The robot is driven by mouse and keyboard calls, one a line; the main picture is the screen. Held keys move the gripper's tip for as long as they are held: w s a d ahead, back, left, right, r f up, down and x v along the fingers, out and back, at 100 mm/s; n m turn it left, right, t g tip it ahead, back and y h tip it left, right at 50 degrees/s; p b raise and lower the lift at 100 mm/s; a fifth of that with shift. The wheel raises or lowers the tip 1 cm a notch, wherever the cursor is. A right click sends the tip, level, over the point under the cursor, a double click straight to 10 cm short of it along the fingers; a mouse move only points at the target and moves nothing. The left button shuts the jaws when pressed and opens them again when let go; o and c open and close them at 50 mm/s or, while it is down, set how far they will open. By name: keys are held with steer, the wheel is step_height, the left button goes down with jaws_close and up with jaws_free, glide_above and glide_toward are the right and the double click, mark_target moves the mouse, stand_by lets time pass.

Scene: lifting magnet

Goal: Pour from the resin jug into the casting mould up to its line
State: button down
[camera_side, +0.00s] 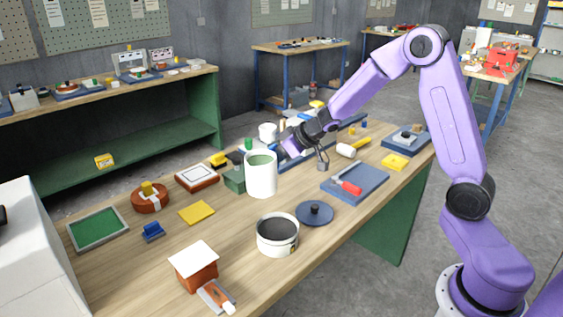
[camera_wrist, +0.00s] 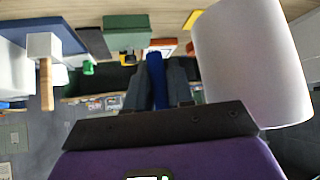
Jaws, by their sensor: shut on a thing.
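The resin jug (camera_side: 261,181) is a tall white cylinder with green in its open top. It stands upright in the side view, and whether its base touches the table is unclear. My gripper (camera_side: 285,148) is at its right rear side. In the wrist view the fingers (camera_wrist: 156,88) are shut on a blue bar, seemingly the jug's handle, with the white jug wall (camera_wrist: 250,65) to the right. The likely casting mould (camera_side: 277,243) is a low white round pot with a dark inside, in front of the jug. Its line is too small to make out.
A dark blue knobbed disc (camera_side: 314,213) lies right of the pot. A small white-topped brown block (camera_side: 195,268) is at its front left. A green box (camera_side: 234,181) stands close left of the jug. A blue tray (camera_side: 340,190) is at right. Bare wood lies between jug and pot.

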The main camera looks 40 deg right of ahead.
steer(key=w+f+n+g+y, duration=0.1)
steer(key=n, duration=0.1)
steer(key=w+f+n+g+y, duration=0.1)
steer(key=n+g+y, duration=0.1)
steer(key=n, duration=0.1)
steer(key=w+a+f+n+g+y, duration=0.1)
steer(key=w+f+n, duration=0.1)
steer(key=n, duration=0.1)
steer(key=shift+f+y, duration=0.1)
steer(key=shift+y, duration=0.3)
steer(key=shift+f, duration=0.2)
steer(key=shift+w+d+r+n+t+h, duration=0.1)
steer(key=shift+w+r+n+t+h, duration=0.2)
steer(key=shift+n+t+h, duration=0.45)
stand_by(1.0)
stand_by(0.4)
steer(key=shift+r+n+t, duration=0.35)
steer(key=shift+r+t, duration=0.55)
steer(key=shift+t, duration=0.05)
